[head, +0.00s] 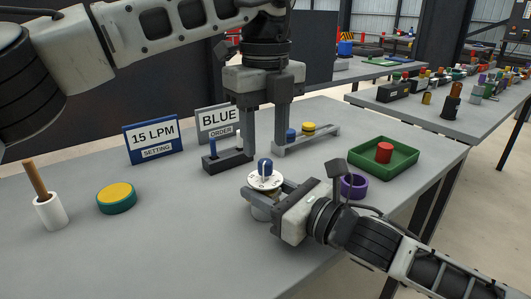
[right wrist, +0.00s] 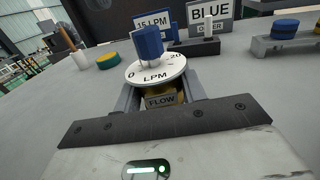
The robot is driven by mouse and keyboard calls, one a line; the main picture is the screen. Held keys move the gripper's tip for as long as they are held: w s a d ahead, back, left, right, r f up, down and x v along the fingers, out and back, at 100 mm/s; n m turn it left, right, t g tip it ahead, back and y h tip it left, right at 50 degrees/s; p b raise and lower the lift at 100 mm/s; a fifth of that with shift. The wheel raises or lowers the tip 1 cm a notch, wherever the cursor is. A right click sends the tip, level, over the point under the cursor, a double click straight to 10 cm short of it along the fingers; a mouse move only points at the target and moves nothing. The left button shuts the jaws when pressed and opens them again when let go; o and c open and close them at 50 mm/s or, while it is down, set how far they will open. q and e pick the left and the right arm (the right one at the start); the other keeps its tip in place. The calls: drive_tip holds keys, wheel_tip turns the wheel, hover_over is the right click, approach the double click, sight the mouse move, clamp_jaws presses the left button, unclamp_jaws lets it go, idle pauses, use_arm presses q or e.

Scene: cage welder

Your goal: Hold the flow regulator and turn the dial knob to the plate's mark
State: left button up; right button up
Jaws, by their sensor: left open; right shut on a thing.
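The flow regulator (head: 262,211) has a white dial plate with a blue dial knob (head: 265,167) on top. In the right wrist view the dial plate (right wrist: 157,72) reads 0, LPM and 20, and the blue knob (right wrist: 148,45) stands upright on it. My right gripper (head: 265,196) is shut on the regulator's body, one finger each side; its yellow part and FLOW label (right wrist: 160,101) show between the fingers. My left gripper (head: 266,146) is open, pointing down above and behind the knob, apart from it. The blue plate (head: 152,138) reads 15 LPM SETTING. I cannot tell the knob's exact setting.
A grey BLUE ORDER plate (head: 214,116) and a grey block with pegs (head: 228,160) stand behind. A purple ring (head: 354,186) and green tray (head: 405,163) are right. A yellow-topped disc (head: 116,198) and white cup (head: 50,211) are left. The front-left table is clear.

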sight(265, 161)
use_arm(q)
drive_tip(key=shift+f, duration=1.9)
clamp_jaws()
